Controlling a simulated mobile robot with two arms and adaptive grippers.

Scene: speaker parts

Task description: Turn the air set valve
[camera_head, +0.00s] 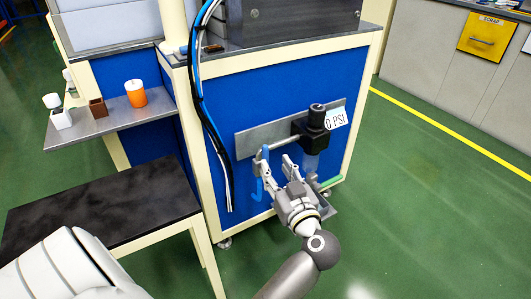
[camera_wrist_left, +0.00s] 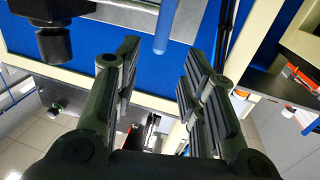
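The air set is a black regulator (camera_head: 312,125) with a knob on top and a tag reading "0 PSI", mounted on a grey plate on the blue cabinet side. A thin pipe runs left from it to a blue valve handle (camera_head: 264,156) that hangs down. My left gripper (camera_head: 274,163) is just in front of the handle, fingers open and empty. In the left wrist view, the blue handle (camera_wrist_left: 163,28) shows between and beyond the open fingertips, apart from both. The black regulator (camera_wrist_left: 54,42) is at upper left there. My right gripper is not in view.
Blue and black hoses (camera_head: 205,110) hang down the cabinet's left corner. A dark-topped table (camera_head: 100,205) stands at left. A shelf (camera_head: 115,118) holds an orange cup and small containers. Green floor at right is free, with a yellow line.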

